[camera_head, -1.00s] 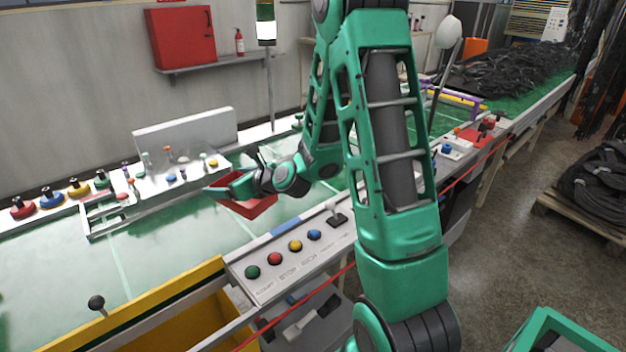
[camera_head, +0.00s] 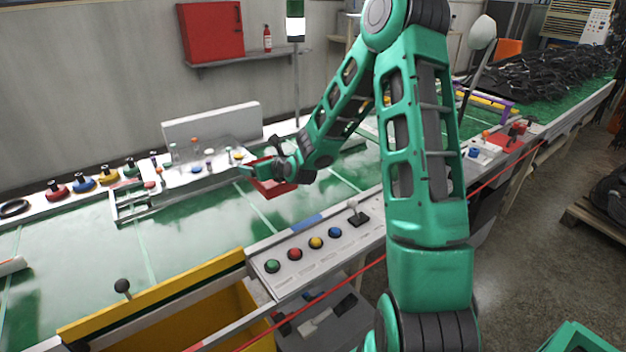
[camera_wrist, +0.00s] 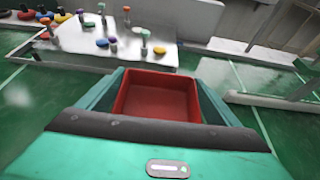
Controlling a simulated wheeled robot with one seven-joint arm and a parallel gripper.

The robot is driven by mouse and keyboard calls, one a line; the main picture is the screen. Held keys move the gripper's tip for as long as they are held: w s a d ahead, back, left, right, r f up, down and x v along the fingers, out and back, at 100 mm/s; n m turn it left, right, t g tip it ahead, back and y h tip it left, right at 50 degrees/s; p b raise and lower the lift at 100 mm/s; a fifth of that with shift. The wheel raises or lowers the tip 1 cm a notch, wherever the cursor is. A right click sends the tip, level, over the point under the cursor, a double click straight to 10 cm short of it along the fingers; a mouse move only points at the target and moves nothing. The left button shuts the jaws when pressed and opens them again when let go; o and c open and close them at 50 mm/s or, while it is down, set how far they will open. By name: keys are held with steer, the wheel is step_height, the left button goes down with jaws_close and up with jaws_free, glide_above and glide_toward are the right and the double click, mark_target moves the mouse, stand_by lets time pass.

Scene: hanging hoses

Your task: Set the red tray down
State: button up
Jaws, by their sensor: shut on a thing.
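The red tray (camera_head: 268,187) is a small open box, and its inside looks empty in the wrist view (camera_wrist: 158,97). My gripper (camera_head: 262,168) is shut on the red tray, with a green finger along each side of it in the wrist view. In the head view the tray is over the green worktop (camera_head: 205,235), on the far side of the button panel. I cannot tell whether its underside touches the worktop. My gripper hides part of the tray.
A white board with several coloured knobs (camera_head: 208,165) lies just beyond the tray. A button panel with a joystick (camera_head: 315,243) lines the near edge. A yellow bin (camera_head: 190,318) is at the front. The green worktop left of the tray is largely clear.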

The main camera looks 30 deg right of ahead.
steer(key=d+f, duration=0.2)
steer(key=d, duration=0.1)
steer(key=d+f, duration=0.1)
steer(key=d, duration=0.2)
steer(key=d+f, duration=0.2)
steer(key=d, duration=0.1)
steer(key=shift+s+d+f, duration=0.3)
steer(key=shift+s+f, duration=0.05)
steer(key=shift+s, duration=0.05)
steer(key=shift+f, duration=2)
steer(key=o, duration=1)
steer(key=shift+f, duration=0.1)
steer(key=v, duration=1.2)
steer(key=shift+d, duration=0.1)
